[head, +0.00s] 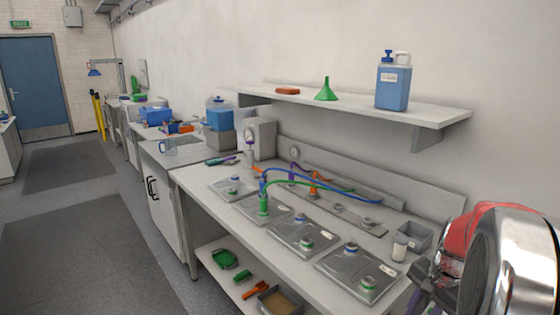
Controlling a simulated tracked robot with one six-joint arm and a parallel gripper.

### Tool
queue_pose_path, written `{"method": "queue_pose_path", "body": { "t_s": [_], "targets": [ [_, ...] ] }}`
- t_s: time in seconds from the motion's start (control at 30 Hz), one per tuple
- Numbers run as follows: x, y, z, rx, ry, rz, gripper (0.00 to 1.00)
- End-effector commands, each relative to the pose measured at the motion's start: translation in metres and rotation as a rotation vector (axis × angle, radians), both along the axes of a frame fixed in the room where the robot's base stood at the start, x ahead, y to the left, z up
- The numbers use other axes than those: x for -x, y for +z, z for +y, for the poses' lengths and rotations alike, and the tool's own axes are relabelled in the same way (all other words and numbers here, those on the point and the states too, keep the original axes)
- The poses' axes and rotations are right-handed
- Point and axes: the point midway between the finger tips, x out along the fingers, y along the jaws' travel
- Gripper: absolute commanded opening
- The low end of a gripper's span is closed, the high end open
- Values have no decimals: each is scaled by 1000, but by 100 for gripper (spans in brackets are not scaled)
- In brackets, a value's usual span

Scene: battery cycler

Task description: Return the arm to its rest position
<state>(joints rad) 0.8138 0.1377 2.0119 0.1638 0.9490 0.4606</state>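My arm shows as a large chrome and red link close to the camera at the lower right. Dark parts at its left side look like my gripper (428,288), over the right end of the bench (215,181). The link and the frame edge hide most of it, so I cannot tell whether its fingers are open or shut, or whether they hold anything. A small purple piece (414,302) shows just below these dark parts.
The bench carries several grey plates (305,232) with green and blue terminals, coloured cables (325,180), a small white-capped jar (400,247) and a grey bin (412,235). A wall shelf (440,113) above holds a blue bottle (392,88) and green funnel (326,91). The left floor is clear.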

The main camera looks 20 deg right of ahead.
Motion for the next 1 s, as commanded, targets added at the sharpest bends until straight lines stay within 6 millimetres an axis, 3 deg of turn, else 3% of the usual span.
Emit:
{"method": "queue_pose_path", "body": {
  "t_s": [0.1, 0.5, 1.0],
  "targets": [
    [0, 14, 34, 48, 168, -11, 27],
    [14, 47, 135, 196, 653, -52, 27],
    [48, 75, 241, 367, 1076, -160, 27]
  ]
}}
